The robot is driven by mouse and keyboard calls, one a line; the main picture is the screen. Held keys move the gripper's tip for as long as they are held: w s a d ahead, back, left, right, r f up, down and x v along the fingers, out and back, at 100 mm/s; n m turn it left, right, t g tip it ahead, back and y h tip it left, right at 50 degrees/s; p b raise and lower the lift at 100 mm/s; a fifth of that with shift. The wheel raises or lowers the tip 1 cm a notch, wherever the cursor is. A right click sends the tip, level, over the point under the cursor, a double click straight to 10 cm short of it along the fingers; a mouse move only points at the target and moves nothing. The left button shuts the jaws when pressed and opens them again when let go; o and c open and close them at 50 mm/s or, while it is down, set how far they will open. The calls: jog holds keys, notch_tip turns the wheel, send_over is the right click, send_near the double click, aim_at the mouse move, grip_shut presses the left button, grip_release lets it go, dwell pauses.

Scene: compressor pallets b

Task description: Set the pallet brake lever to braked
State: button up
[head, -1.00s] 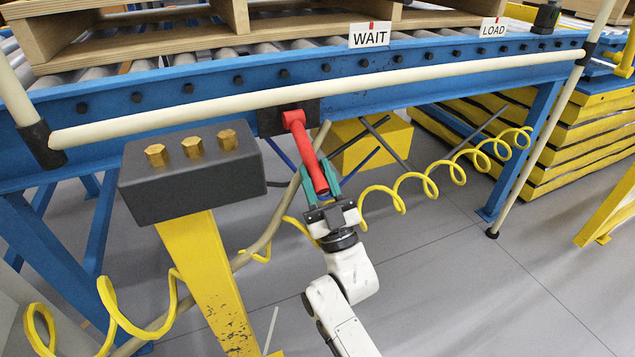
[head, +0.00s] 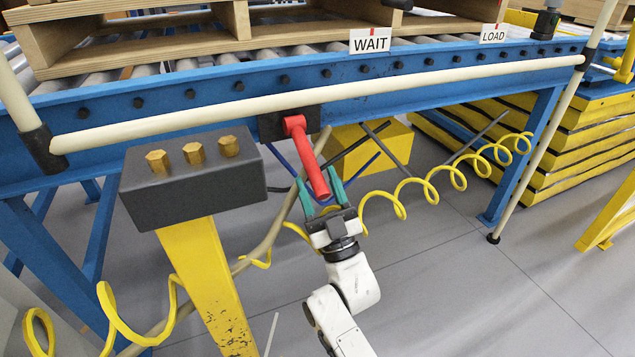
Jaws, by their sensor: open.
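The red brake lever (head: 308,158) hangs from a dark mount (head: 270,125) on the blue conveyor side rail. It slants down and a little to the right, toward me. My gripper (head: 322,191) is open at the lever's lower end, with one green finger on each side of it. Whether a finger touches the lever I cannot tell. No marking for the lever's positions is readable.
A cream guard rail (head: 400,79) runs above the lever. A dark box with brass hex fittings (head: 193,178) on a yellow post (head: 208,280) stands left. A coiled yellow hose (head: 400,207) hangs behind my gripper. Wooden pallets (head: 140,31) sit on the rollers.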

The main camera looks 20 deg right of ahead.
jog(key=p+v, duration=0.1)
jog(key=v, duration=0.9)
jog(key=shift+f, duration=0.1)
